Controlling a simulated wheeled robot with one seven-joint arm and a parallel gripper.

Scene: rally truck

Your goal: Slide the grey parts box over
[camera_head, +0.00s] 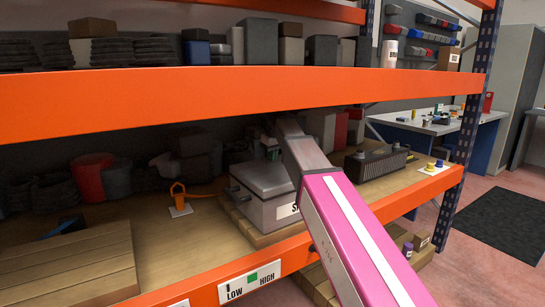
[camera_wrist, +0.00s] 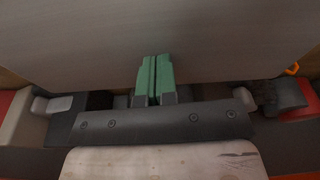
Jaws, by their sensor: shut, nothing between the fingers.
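The grey parts box (camera_head: 262,188) sits on a wooden board on the middle shelf, with a dark handle on its left side and a partly hidden label on its front. My pink and grey arm passes in front of its right part and hides that side.
An orange shelf beam (camera_head: 220,95) crosses above the box. An orange item on a white card (camera_head: 180,200) stands to its left, and a wooden crate (camera_head: 75,265) lies farther left. A black ribbed case (camera_head: 377,164) is to the right. A LOW/HIGH label (camera_head: 250,281) is on the front beam.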

